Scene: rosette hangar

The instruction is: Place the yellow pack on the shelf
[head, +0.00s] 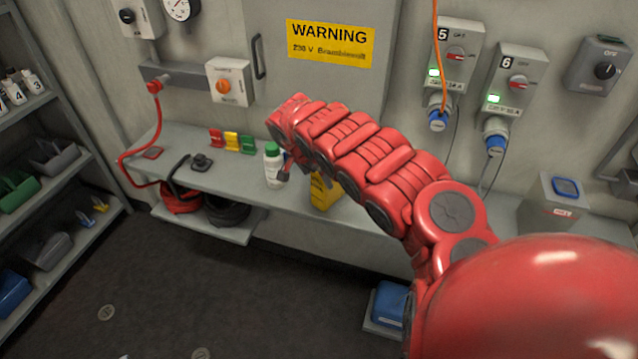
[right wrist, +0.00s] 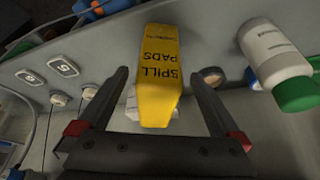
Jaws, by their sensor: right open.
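The yellow pack (head: 325,190) stands on the grey wall bench (head: 342,212), partly hidden by my right arm. In the right wrist view the yellow pack (right wrist: 160,78) reads "SPILL PADS" and shows between the fingers. My right gripper (right wrist: 157,78) is open, one finger on each side of the pack, with gaps visible on both sides. A shelf unit (head: 62,83) stands at the left. My left gripper is out of view.
A white bottle with a green cap (head: 273,168) stands left of the pack, close to my gripper; it also shows in the right wrist view (right wrist: 272,58). Red, yellow and green blocks (head: 232,141) sit farther left. A lower shelf (head: 236,231) holds coiled cables.

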